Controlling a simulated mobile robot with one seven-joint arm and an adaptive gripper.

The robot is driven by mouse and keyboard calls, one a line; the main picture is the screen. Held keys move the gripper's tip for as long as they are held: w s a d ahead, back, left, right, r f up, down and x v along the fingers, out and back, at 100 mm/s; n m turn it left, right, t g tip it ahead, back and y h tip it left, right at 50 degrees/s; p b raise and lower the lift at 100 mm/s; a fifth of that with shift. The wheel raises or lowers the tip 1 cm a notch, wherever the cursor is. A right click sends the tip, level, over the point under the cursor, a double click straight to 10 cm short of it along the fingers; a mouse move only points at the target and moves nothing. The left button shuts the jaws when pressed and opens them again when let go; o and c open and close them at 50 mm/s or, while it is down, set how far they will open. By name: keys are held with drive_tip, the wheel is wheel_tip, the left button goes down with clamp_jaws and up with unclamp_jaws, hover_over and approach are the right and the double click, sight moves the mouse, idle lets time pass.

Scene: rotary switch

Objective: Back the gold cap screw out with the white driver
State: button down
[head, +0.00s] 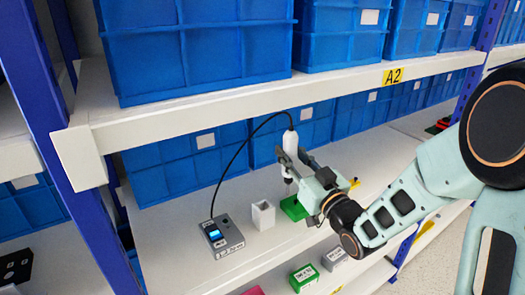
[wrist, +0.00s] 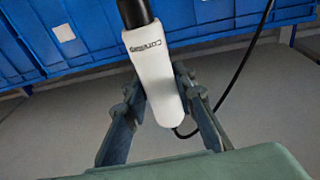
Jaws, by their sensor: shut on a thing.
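The white driver (head: 290,142) stands roughly upright above the middle shelf, its thin bit pointing down. My gripper (head: 293,160) is shut on its body. In the wrist view, the two fingers lie on either side of the white driver (wrist: 152,65), with its black end at the top. The green block (head: 293,208) sits on the shelf under the driver, partly hidden by my gripper. The bit's lower end is near the block, but I cannot tell whether it touches. The gold cap screw cannot be made out in either view.
A white open-topped holder (head: 263,215) stands left of the green block. A grey control box (head: 222,237) with a lit display is farther left, joined to the driver by a black cable (head: 233,150). Blue bins (head: 185,160) line the back. The upper shelf (head: 250,93) overhangs.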

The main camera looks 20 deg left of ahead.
drive_tip(key=s+a+r+n+g+y, duration=0.2)
drive_tip(key=s+a+g+y, duration=0.15)
drive_tip(key=a, duration=0.25)
wheel_tip(320, 180, down, 11)
drive_tip(key=b, duration=0.7)
drive_tip(key=shift+r+h, duration=0.15)
drive_tip(key=shift+h, duration=0.2)
drive_tip(key=shift+s+f+b, duration=0.15)
drive_tip(key=shift+f+b, duration=0.35)
drive_tip(key=shift+b, duration=1.1)
idle(0.9)
drive_tip(key=c, duration=1.5)
unclamp_jaws()
drive_tip(key=shift+d+f, duration=0.1)
drive_tip(key=v, duration=1.2)
drive_tip(key=shift+s, duration=0.1)
